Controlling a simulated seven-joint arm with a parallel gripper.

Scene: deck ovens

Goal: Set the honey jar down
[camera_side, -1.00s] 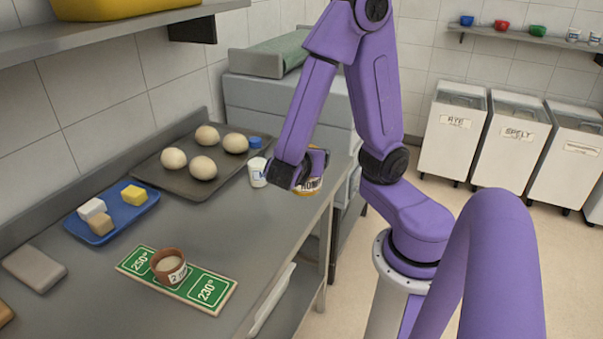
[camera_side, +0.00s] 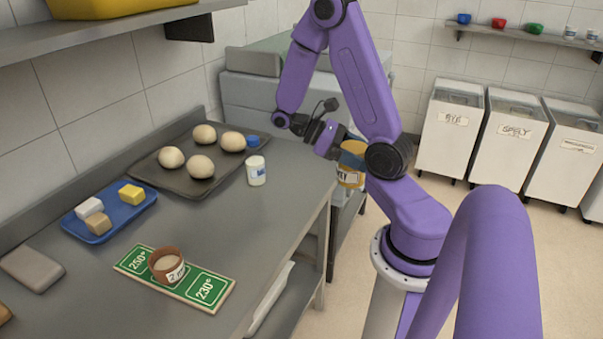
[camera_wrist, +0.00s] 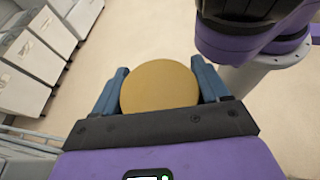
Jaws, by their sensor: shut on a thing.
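The honey jar (camera_side: 351,163) has an amber body and a pale label with dark letters, partly hidden by my arm. In the side view it is at the right edge of the steel counter, and I cannot tell whether it is over the counter or past it. In the wrist view its round tan top (camera_wrist: 160,86) lies between the two blue fingers of my gripper (camera_wrist: 160,88). My gripper (camera_side: 338,143) is shut on the jar, and floor shows around it in the wrist view.
The counter's front right part is clear.

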